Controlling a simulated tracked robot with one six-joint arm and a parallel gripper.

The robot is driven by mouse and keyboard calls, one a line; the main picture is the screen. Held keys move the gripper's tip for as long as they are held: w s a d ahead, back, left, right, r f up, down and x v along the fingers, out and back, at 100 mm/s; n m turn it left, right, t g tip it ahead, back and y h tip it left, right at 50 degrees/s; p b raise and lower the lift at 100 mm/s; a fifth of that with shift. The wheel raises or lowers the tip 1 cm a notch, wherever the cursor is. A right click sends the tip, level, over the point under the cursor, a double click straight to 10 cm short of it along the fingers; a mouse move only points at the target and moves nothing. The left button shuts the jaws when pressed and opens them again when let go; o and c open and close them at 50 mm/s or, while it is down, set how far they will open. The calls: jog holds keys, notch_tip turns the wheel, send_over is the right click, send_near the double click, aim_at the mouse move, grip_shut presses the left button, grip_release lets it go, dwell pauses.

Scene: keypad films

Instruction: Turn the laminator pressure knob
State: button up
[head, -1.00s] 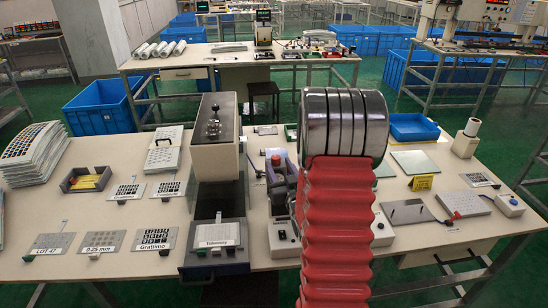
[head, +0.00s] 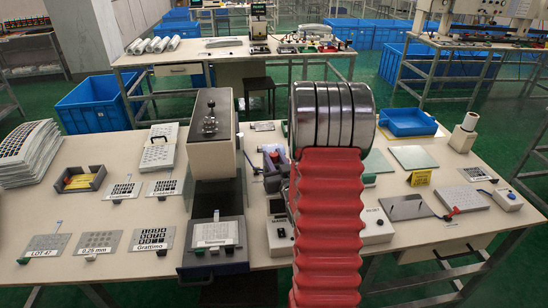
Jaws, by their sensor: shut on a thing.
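A low machine with dark purple-grey parts (head: 272,180) stands at the table's middle, partly hidden behind my arm; I cannot tell for sure that it is the laminator. A white base with a small black knob (head: 281,232) shows at its near left. Another black knob-like part (head: 379,223) shows on white casing just right of my arm. I cannot tell which knob is the pressure knob. My red ribbed arm with its steel-ringed joint fills the middle of the head view. My gripper is hidden behind it, along with whatever it touches.
A tall beige press (head: 212,145) with a metal fitting on top stands left of my arm, its dark tray (head: 214,246) in front. Labelled plates (head: 154,239) lie at left.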

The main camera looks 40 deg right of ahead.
jog(key=c, duration=0.4)
jog(key=shift+a+m+g+h, duration=0.1)
jog(key=shift+m+g+h, duration=0.3)
jog(key=shift+m+h, duration=0.3)
jog(key=shift+w+m+g+h, duration=0.1)
jog(key=shift+m+g+h, duration=0.5)
jog(key=shift+h, duration=0.4)
jog(key=shift+m+g+h, duration=1.9)
jog(key=shift+g+h, duration=0.2)
jog(key=shift+g, duration=0.1)
jog(key=shift+m+g+h, duration=0.6)
jog(key=shift+m+g, duration=0.35)
jog(key=shift+g, duration=0.4)
jog(key=shift+m+g+h, duration=0.6)
jog(key=shift+m+g, duration=0.35)
jog(key=shift+g, duration=0.4)
jog(key=shift+m+g+h, duration=0.3)
jog(key=shift+m+g, duration=1.3)
jog(key=shift+g, duration=1.2)
jog(key=o, duration=1)
